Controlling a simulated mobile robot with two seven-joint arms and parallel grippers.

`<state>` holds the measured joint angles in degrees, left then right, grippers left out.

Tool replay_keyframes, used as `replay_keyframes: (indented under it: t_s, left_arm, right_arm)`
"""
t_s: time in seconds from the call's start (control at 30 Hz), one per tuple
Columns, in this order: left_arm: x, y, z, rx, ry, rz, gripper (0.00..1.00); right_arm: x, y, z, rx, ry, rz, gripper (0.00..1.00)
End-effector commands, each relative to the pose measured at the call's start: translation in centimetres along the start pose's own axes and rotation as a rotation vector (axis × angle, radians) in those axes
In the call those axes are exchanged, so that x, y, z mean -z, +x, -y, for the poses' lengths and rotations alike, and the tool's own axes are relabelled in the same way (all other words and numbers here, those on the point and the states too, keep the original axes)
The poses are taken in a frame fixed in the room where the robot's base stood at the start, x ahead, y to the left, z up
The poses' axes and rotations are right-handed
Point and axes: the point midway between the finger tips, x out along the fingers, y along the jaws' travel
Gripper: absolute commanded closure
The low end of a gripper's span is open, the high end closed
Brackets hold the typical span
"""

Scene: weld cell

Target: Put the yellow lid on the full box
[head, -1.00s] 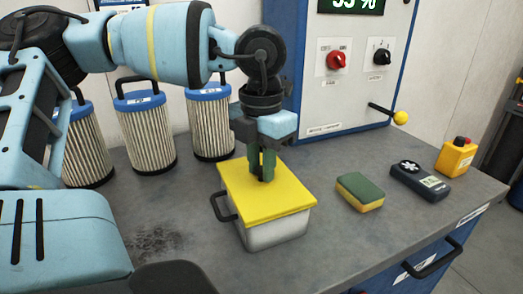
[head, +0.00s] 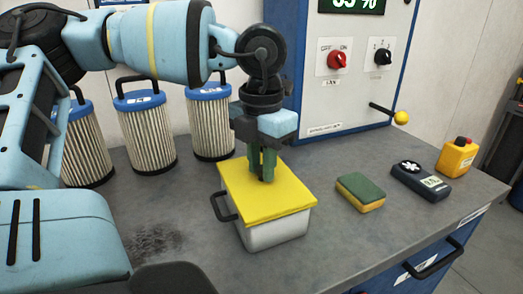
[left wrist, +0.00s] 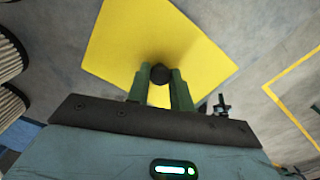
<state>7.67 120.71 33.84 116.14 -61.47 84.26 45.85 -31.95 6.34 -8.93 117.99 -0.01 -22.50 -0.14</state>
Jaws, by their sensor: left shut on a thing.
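The yellow lid (head: 285,200) lies flat over the top of a light grey box (head: 275,235) on the bench, and its edges look in line with the box walls. The box's contents are hidden under the lid. My left gripper (head: 263,178) points straight down at the middle of the lid. In the left wrist view, the green fingers (left wrist: 160,85) are shut on the lid's dark round knob (left wrist: 159,74), with the yellow lid (left wrist: 200,40) spread around it. My right gripper is not in view.
The grey bench (head: 330,240) has a sponge (head: 361,192), a dark handheld meter (head: 420,181) and a yellow button box (head: 456,157) to the right. Several pleated filters (head: 146,132) stand behind on the left. A control panel (head: 350,70) rises at the back.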

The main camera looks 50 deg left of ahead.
Motion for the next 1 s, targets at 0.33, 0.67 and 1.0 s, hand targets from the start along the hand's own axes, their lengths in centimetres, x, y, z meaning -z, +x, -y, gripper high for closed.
replay_keyframes:
  t_s: [0.33,0.67,1.0]
  left_arm:
    - [0.01,0.26,-0.01,-0.001,0.0,-0.001,1.0]
    - [0.02,0.33,0.0,0.0,0.0,0.0,1.0]
    - [0.01,0.33,0.0,0.0,0.0,0.0,1.0]
  right_arm:
    - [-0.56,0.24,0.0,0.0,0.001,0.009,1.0]
    - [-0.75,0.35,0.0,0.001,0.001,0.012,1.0]
    - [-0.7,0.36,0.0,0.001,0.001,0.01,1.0]
